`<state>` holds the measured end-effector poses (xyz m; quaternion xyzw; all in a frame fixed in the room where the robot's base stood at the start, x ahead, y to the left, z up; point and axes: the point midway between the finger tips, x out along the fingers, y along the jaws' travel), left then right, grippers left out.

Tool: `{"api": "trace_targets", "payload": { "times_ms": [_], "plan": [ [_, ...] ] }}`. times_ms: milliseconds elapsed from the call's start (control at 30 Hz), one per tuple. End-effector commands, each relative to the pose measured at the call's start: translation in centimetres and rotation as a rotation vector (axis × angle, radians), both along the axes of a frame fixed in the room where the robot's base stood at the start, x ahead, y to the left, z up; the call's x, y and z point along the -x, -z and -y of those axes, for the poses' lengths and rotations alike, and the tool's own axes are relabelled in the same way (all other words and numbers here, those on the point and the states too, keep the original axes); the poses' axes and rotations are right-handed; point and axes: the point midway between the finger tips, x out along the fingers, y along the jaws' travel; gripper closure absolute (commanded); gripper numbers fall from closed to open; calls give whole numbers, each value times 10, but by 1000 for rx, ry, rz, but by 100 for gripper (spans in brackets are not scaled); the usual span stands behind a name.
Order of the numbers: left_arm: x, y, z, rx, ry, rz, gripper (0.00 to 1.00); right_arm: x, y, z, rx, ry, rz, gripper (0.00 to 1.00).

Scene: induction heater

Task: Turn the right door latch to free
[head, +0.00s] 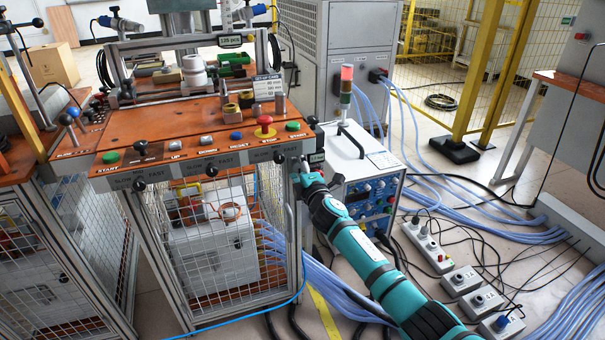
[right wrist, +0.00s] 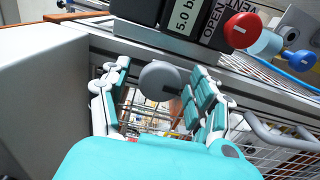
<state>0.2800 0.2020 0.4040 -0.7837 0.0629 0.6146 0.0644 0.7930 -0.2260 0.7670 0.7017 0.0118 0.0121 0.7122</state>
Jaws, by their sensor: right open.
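A grey round latch knob with a dark slot (right wrist: 160,80) shows in the right wrist view, just below the panel edge and in front of the mesh. My right gripper (right wrist: 158,92) is open, with one finger on each side of the knob. I cannot tell whether the fingers touch it. In the head view my right gripper (head: 301,172) is at the right front corner of the mesh-sided cabinet (head: 205,181), under the orange control panel (head: 205,140). It hides part of that corner, and the latch is not clear there. My left gripper is not in view.
A white instrument box (head: 362,180) stands close to the right of my arm. Pale blue hoses (head: 480,225) and several small socket boxes lie on the floor farther right.

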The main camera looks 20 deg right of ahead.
Motion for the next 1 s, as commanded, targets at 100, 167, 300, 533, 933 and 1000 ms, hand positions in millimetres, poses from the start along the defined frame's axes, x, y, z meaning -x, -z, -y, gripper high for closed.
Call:
{"api": "trace_targets", "payload": {
  "times_ms": [100,167,300,533,933,1000],
  "plan": [
    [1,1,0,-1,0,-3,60,11,1,2,4,0,-1,38],
    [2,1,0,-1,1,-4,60,21,2,1,4,-1,-2,38],
    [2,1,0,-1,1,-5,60,49,2,2,2,-2,-3,38],
    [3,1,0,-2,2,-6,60,94,2,3,2,-3,-3,38],
    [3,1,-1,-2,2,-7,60,119,2,4,2,-1,-3,38],
    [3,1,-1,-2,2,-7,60,118,2,4,2,-1,-3,38]
  ]
}}
